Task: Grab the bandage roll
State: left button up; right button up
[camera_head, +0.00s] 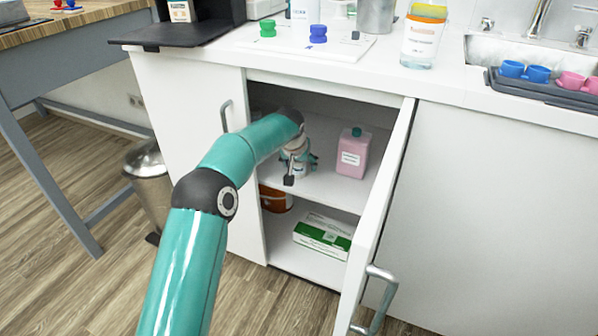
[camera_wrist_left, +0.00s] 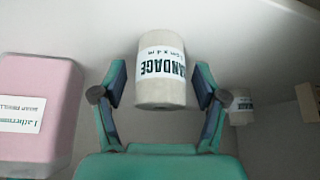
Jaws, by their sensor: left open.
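A whitish bandage roll (camera_wrist_left: 161,84) with a printed "BANDAGE" label shows in the left wrist view. My left gripper (camera_wrist_left: 160,86) is open, with one finger on each side of the roll. Small gaps seem to show between the fingers and the roll. In the head view my left gripper (camera_head: 297,162) reaches inside the open cabinet at the upper shelf, and my arm hides much there. A second, similar roll (camera_wrist_left: 241,108) stands further right in the wrist view. My right gripper is not in view.
A pink bottle (camera_head: 353,153) stands right of my gripper on the shelf (camera_head: 331,190). The open cabinet door (camera_head: 378,215) bounds the right side. A green-white box (camera_head: 322,236) and an orange container (camera_head: 276,199) are below. The countertop (camera_head: 395,80) is above.

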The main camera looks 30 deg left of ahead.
pick_arm(q)
jog(key=shift+w+a+f, duration=0.1)
jog(key=shift+w+f, duration=0.05)
jog(key=shift+f, duration=0.1)
jog(key=c, duration=1.1)
jog(key=shift+o, duration=0.2)
jog(key=shift+r, duration=0.1)
